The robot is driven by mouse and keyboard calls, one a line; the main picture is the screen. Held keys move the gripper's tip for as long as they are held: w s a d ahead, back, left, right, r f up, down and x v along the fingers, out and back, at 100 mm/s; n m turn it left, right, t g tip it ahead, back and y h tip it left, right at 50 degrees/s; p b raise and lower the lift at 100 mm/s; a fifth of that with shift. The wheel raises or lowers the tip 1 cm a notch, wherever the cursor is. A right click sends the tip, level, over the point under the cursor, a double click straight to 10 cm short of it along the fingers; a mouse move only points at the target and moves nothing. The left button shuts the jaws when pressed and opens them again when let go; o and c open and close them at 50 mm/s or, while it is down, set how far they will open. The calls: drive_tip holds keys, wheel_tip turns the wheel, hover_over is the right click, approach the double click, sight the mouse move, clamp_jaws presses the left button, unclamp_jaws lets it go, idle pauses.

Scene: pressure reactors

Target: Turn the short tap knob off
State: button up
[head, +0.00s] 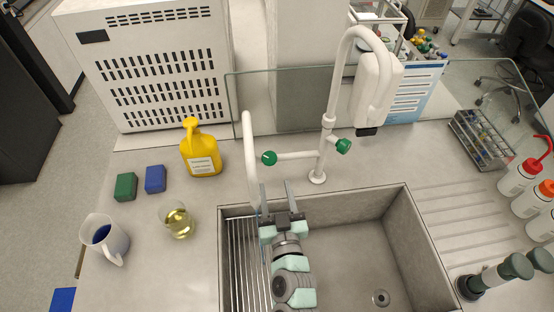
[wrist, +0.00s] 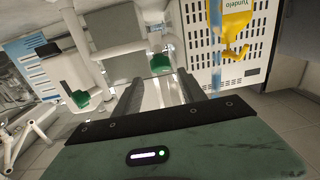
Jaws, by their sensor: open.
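The white tap (head: 318,165) stands behind the sink and has a tall curved pipe and a shorter spout (head: 249,130) on the left. The short tap's green knob (head: 268,158) sits on the horizontal pipe near that spout. It also shows in the wrist view (wrist: 160,63), beyond my fingertips and roughly between them. A second green knob (head: 343,146) is on the tall pipe's right side. My gripper (head: 276,184) is open and empty, over the sink's back left, just in front of the short tap knob and apart from it. A thin bluish streak, like running water, shows beside my gripper.
The sink (head: 390,225) has a wire rack (head: 236,262) on its left. A yellow bottle (head: 202,160), a round flask (head: 177,220) and a jug (head: 103,238) stand left of it. A glass screen (head: 290,90) stands behind the tap.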

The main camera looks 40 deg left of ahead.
sight(270, 162)
drive_tip(key=p+x, duration=0.1)
drive_tip(key=x, duration=0.3)
drive_tip(key=p+x, duration=0.1)
drive_tip(key=x, duration=0.4)
drive_tip(key=shift+a+r, duration=0.1)
drive_tip(key=shift+r, duration=0.15)
drive_tip(key=shift+w+a+f, duration=0.2)
drive_tip(key=shift+w+a, duration=0.2)
drive_tip(key=shift+a, duration=0.15)
drive_tip(key=shift+r, duration=0.1)
clamp_jaws()
